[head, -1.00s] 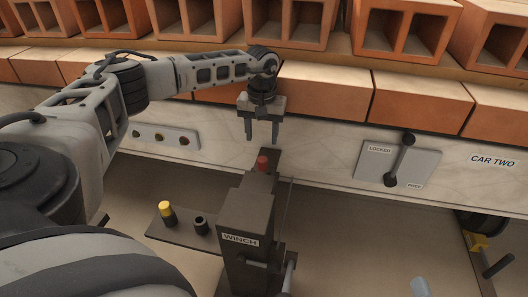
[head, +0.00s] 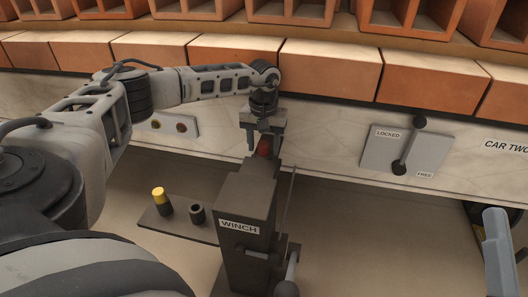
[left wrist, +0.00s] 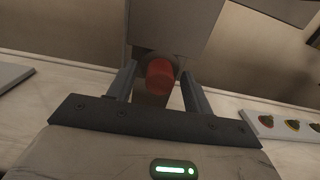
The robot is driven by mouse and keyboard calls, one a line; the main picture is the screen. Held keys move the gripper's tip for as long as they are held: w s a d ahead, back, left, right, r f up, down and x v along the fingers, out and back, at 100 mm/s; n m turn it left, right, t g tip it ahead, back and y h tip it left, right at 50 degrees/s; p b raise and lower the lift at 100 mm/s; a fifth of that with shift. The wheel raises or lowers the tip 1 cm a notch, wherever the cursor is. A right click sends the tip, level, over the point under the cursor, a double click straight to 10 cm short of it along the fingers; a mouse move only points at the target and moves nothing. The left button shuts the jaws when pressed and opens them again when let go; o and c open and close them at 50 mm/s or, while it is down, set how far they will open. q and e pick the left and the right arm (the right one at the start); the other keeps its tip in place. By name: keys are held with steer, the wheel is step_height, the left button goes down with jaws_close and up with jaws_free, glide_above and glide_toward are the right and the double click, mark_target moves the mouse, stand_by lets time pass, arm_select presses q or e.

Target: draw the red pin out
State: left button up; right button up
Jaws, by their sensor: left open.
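The red pin (head: 264,147) sticks up at the top of the dark winch post (head: 246,200), which carries a WINCH label. My left gripper (head: 257,146) is right at the pin, pointing down, and partly covers it in the head view. In the left wrist view the red pin (left wrist: 160,76) lies between the two open fingers (left wrist: 158,82), with a gap on each side. The pin's lower part is hidden.
A LOCKED/FREE lever plate (head: 405,150) is on the wall at right. Bricks (head: 330,68) line the car above.

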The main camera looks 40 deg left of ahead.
stand_by(0.6)
arm_select(q)
steer(key=c, duration=1)
steer(key=shift+r+p, duration=0.2)
steer(key=shift+p, duration=0.2)
steer(key=shift+r+p, duration=2.4)
steer(key=shift+r, duration=0.35)
step_height(320, 180, up, 5)
steer(key=p, duration=0.4)
